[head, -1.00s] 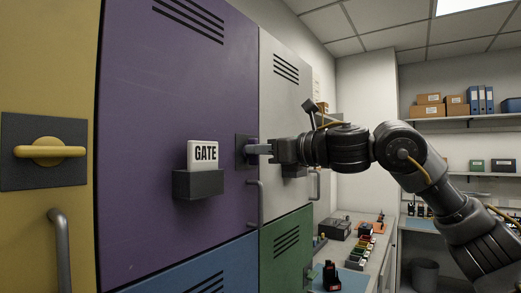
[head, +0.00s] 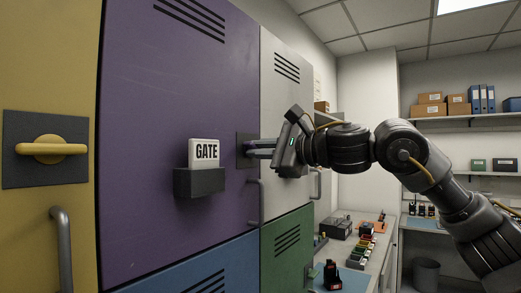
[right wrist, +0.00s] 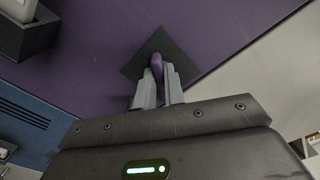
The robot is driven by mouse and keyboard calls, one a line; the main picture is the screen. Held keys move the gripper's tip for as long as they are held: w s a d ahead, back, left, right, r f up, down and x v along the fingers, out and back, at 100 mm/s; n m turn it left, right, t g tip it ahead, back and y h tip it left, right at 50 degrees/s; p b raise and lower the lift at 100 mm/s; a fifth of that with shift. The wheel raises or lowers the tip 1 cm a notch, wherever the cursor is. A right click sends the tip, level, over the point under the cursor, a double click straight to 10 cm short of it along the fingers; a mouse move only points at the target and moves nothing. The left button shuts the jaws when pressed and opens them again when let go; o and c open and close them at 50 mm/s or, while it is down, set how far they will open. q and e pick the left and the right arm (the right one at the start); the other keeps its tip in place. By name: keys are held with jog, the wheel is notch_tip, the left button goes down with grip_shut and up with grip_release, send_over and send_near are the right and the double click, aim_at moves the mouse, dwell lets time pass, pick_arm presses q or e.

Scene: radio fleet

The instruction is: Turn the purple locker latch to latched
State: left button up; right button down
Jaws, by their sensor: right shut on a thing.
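The purple locker door (head: 170,100) carries a dark square latch plate (head: 241,150) near its right edge. My right gripper (head: 254,149) reaches in from the right with its fingers at this plate. In the right wrist view its fingers (right wrist: 158,82) are shut on the purple latch (right wrist: 157,62), whose rounded end shows between the fingertips. The dark plate (right wrist: 178,43) appears there as a tilted diamond behind the latch. The fingers and wrist hide most of the latch, so its exact angle on the plate is unclear. My left gripper is not in view.
A bar handle (head: 257,203) is just below the latch. Yellow (head: 50,100), white (head: 285,100), blue (head: 205,270) and green (head: 285,245) lockers surround the purple door.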

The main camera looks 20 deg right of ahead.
jog(key=n, duration=0.6)
jog(key=shift+f, duration=0.15)
jog(key=shift+n, duration=0.3)
jog(key=c, duration=1.5)
grip_release()
jog(key=b+v, duration=0.4)
jog(key=v, duration=0.6)
jog(key=shift+s+d+b, duration=0.25)
jog(key=shift+s+b, duration=0.05)
jog(key=shift+b, duration=0.1)
